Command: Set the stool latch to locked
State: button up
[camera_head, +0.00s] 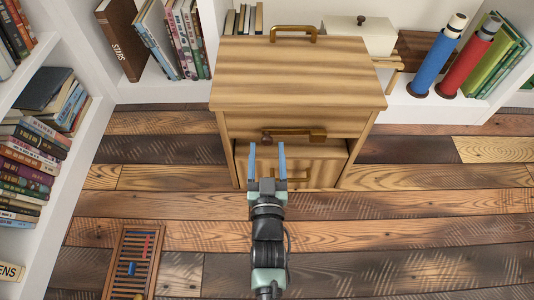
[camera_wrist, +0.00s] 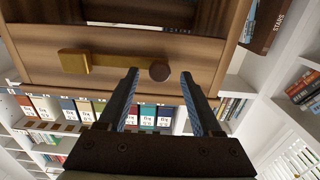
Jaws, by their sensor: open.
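In the wrist view the knob appears between the fingertips (camera_wrist: 160,78); contact cannot be told.
A lower drawer or door with a handle (camera_head: 292,179) sits below the latch. Bookshelves line the left and back. Blue (camera_head: 438,58) and red (camera_head: 468,58) cylinders stand at back right. The right floor is clear.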

jog(key=shift+w, duration=0.55)
grip_shut()
dwell(1.1)
